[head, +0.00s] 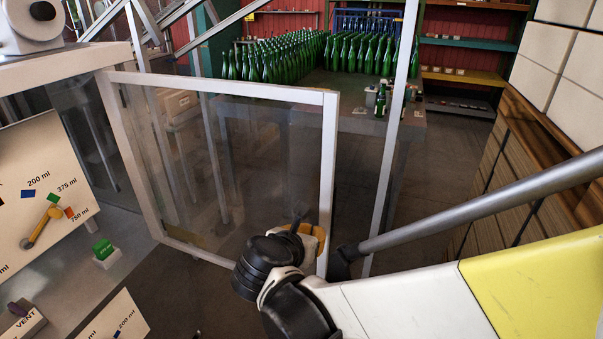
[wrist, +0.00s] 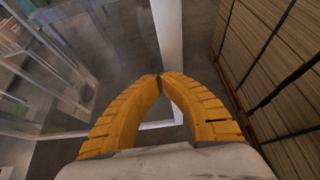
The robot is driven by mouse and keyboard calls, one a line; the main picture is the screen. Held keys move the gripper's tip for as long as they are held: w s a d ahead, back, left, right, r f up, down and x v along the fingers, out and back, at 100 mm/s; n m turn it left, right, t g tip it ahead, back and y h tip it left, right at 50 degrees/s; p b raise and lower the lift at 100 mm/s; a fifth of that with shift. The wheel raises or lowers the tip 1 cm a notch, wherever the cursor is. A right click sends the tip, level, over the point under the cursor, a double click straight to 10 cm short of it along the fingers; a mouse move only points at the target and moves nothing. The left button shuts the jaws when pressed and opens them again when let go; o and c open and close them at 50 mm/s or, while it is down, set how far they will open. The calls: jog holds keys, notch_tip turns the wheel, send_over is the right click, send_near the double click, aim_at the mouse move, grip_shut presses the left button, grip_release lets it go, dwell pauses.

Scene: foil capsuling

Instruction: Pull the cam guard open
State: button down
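The cam guard (head: 329,150) is a clear panel in a pale frame. In the head view it stands swung out from the machine's left-hand bench, at an angle to it. My gripper (head: 308,232) is low by the guard's right-hand upright. In the wrist view the yellow fingers of my gripper (wrist: 160,76) bow inward and their tips meet. The pale upright of the guard (wrist: 168,35) runs behind the tips and shows between the fingers. I see nothing clearly held between them. A handle is not visible.
The machine bench (head: 75,255) with a size plate (head: 40,190) and a green block (head: 103,250) is at left. A table (head: 300,108) of many green bottles stands behind. Floor shows between table and crates.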

jog(key=shift+w+d, duration=0.1)
jog(key=shift+w, duration=0.15)
